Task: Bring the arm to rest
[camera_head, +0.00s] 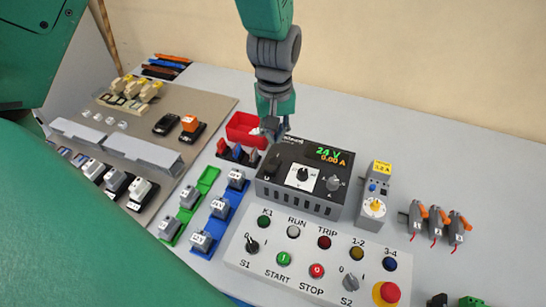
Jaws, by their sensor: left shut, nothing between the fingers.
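My left gripper (272,128) hangs at the top centre, below a green and grey wrist. Its fingers are small here and shut, with nothing held. In the picture they overlap the upper left edge of the black power supply (303,176) and the right side of the red bin (244,127). I cannot tell whether the fingers touch either. My green arm links cover the left side and lower left of the view. My right gripper is not in view.
A white control panel (262,270) with lamps and buttons stands in front. A yellow-labelled device (374,195) and several orange-levered connectors (437,222) are at the right. Green and blue rails (222,206) hold grey blocks. A grey board (195,101) carries parts. The back right table is clear.

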